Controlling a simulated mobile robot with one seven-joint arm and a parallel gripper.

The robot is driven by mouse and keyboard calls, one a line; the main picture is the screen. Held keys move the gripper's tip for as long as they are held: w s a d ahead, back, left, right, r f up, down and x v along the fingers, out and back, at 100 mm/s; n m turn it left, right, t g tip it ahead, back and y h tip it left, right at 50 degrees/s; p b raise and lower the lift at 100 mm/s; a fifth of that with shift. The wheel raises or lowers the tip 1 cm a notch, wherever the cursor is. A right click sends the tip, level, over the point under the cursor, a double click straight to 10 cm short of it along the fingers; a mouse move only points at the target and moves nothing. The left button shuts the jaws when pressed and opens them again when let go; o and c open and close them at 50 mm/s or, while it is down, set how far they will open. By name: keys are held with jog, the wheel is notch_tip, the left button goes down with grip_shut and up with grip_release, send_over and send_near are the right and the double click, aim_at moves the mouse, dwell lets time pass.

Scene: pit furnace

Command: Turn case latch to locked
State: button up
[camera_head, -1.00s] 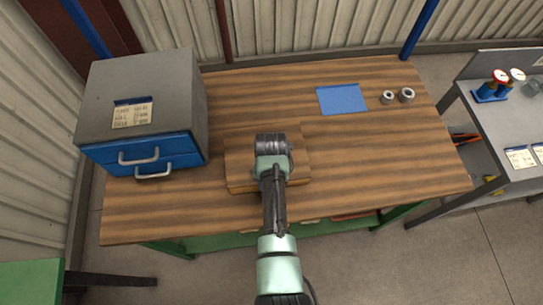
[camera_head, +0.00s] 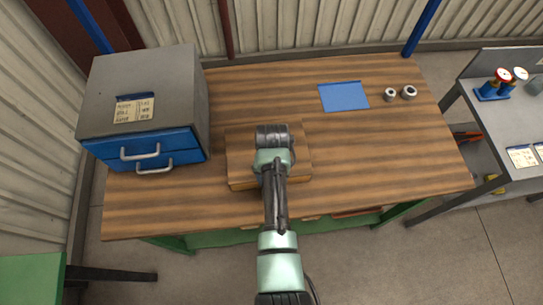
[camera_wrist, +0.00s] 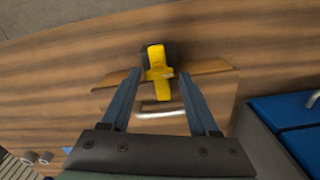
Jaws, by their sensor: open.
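The case is a flat wooden box (camera_head: 238,152) near the front edge of the workbench, partly hidden by my arm in the head view. In the wrist view its wooden face (camera_wrist: 215,88) carries a light metal handle (camera_wrist: 160,108). A yellow latch (camera_wrist: 157,62) on a dark base stands at the case's edge, beyond the handle. My gripper (camera_wrist: 159,73) is open, with one finger on each side of the latch in the picture. I cannot tell how far the fingertips are from it. In the head view my arm hides the latch and the fingers.
A grey cabinet with blue drawers (camera_head: 143,152) stands left of the case; its blue drawer front (camera_wrist: 295,125) also shows in the wrist view. A blue mat (camera_head: 343,96) and two metal rings (camera_head: 408,92) lie at the back right. The bench (camera_head: 390,150) right of the case is clear.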

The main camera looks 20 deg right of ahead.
notch_tip(320, 180, up, 12)
jog(key=b, duration=0.1)
jog(key=shift+f, duration=0.25)
jog(key=shift+a, duration=0.1)
dwell(0.4)
jog(key=w+a+r+n+t+h+b, duration=0.1)
jog(key=w+r+n+t+h+b, duration=0.15)
jog(key=w+r+t, duration=1.1)
notch_tip(320, 180, up, 17)
jog(key=w+a+t+b, duration=0.1)
jog(key=w+a+t, duration=0.1)
jog(key=a, duration=0.1)
jog(key=s+a+r+n+t, duration=0.1)
jog(key=s+r+t, duration=0.3)
jog(key=r, duration=0.5)
jog(key=s+a+r+n+t+y+b, duration=0.1)
jog(key=s+a+r+t, duration=0.3)
jog(key=s+r, duration=0.3)
jog(key=s+a+r+n+t+y+b, duration=0.1)
jog(key=s+a+r+t, duration=0.2)
jog(key=r, duration=0.7)
jog(key=shift+s+a+r+t, duration=0.15)
jog(key=shift+s+r+t, duration=0.25)
jog(key=shift+s, duration=0.75)
jog(key=shift+n+y, duration=0.25)
